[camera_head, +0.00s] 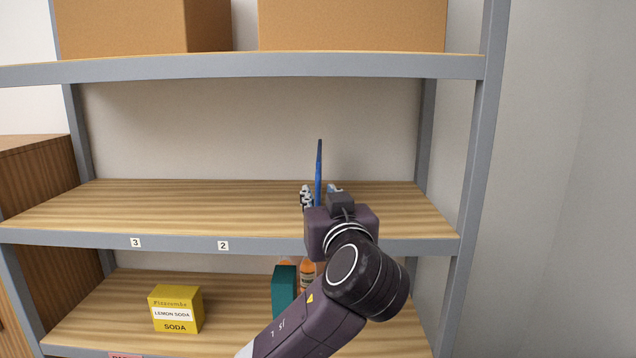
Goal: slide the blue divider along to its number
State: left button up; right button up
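The blue divider (319,164) stands upright, seen nearly edge-on, on the middle shelf (200,205), right of its centre. My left gripper (320,194) reaches in from the front, with one finger on each side of the divider. A small gap shows between the fingers and the divider, so it looks open around it. My wrist hides the divider's lower part and foot. Number label 2 (223,246) and number label 3 (135,243) are on the shelf's front edge, left of the divider. My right gripper is not in view.
The middle shelf is bare left of the divider. Cardboard boxes (350,25) sit on the shelf above. Below are a yellow soda box (175,310), a teal box (284,290) and orange bottles (307,274). A grey upright (480,150) bounds the right side.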

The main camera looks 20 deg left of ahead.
aim_at(319, 188)
pick_arm(q)
jog(key=x, duration=0.2)
jog(key=p+x, duration=0.1)
jog(key=shift+w+r, duration=0.2)
jog(key=shift+w, duration=0.2)
jog(key=shift+w+a+f, duration=0.2)
jog(key=shift+w+a, duration=0.1)
jog(key=shift+w, duration=0.2)
grip_shut()
jog(key=shift+d, duration=0.1)
